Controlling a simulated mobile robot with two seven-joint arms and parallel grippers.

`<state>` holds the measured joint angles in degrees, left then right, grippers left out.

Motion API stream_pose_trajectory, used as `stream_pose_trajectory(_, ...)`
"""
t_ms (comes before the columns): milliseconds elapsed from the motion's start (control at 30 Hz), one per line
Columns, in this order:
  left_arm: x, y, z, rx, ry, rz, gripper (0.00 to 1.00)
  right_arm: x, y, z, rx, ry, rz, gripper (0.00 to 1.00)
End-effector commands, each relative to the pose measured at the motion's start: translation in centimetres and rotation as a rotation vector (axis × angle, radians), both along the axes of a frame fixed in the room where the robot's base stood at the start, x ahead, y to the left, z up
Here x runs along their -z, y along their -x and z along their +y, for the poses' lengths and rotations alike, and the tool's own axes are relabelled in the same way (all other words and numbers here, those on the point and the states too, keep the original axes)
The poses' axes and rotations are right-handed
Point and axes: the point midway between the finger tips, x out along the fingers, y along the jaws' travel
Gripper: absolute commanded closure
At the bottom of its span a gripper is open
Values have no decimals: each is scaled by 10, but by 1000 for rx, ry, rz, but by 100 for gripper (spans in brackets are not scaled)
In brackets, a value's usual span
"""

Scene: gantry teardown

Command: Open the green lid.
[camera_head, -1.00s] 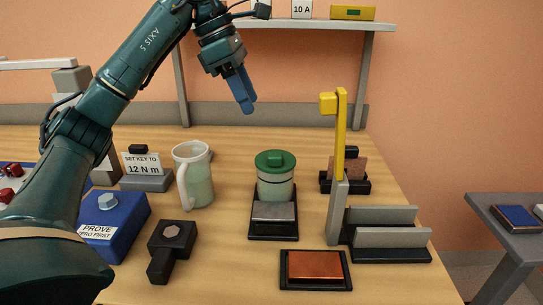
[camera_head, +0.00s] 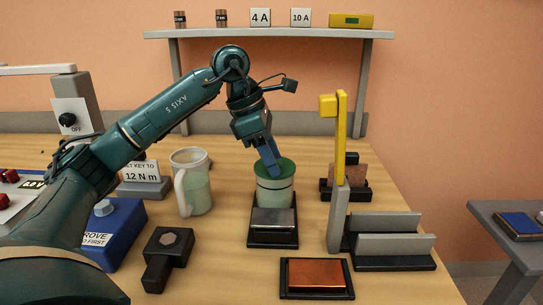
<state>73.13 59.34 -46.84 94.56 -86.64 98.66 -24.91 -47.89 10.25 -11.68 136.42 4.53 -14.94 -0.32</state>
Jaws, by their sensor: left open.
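The fingers are open and hide the lid's knob. Whether they touch it I cannot tell. My right gripper is not in view.
A clear jug (camera_head: 199,190) stands left of the jar. A yellow upright arm (camera_head: 341,140) on a grey post stands to its right. A copper plate (camera_head: 316,274) in a black tray and a black block (camera_head: 166,262) lie in front. A shelf (camera_head: 270,34) spans the back.

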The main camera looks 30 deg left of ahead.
Motion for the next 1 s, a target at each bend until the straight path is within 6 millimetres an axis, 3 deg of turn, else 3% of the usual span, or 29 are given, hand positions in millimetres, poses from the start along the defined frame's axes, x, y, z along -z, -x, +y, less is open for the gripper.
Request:
stream_pose_trajectory(100, 0, 0, 0, 0, 0, 0, 55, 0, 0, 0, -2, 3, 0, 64)
stream_pose_trajectory(633, 0, 0, 0, 1, 0, 0, 99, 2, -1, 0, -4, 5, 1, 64)
stream_pose_trajectory(1000, -2, 0, 0, 1, 3, 4, 100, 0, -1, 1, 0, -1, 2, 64)
